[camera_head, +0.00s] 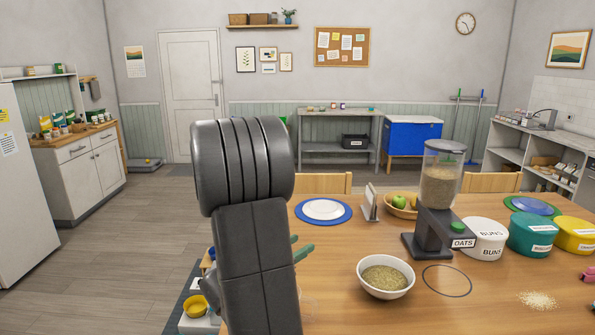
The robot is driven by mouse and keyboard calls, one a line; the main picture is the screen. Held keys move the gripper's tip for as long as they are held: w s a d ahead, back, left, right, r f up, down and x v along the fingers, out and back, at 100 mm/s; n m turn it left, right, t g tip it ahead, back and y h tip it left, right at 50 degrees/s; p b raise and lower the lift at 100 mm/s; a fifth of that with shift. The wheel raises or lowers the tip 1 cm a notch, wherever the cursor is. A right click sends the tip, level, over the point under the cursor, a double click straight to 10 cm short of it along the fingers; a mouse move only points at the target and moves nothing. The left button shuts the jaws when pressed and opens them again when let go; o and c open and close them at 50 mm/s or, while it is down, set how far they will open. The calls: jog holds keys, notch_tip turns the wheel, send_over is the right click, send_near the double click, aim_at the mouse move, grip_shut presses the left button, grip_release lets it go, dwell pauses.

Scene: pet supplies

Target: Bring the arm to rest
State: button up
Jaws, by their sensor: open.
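My arm (255,230), dark grey, stands upright in the left middle of the head view and hides part of the table behind it. My gripper (302,246) is mostly hidden behind the arm. Two green tips, which look like its fingers, stick out to the right of the arm with a gap between them. Nothing shows between them. They are over the left part of the wooden table (330,258), left of a white bowl of grain (386,277).
A dispenser of oats (438,195) stands behind a dark ring (447,281) on the table. White (484,238), teal (530,235) and yellow (575,234) tubs stand at right. A plate (323,210) lies at the back left. Spilled grain (538,300) lies front right.

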jog(key=shift+w+d+f+b, duration=0.1)
jog(key=shift+f+b, duration=0.35)
jog(key=shift+f, duration=0.1)
jog(key=shift+r, duration=0.1)
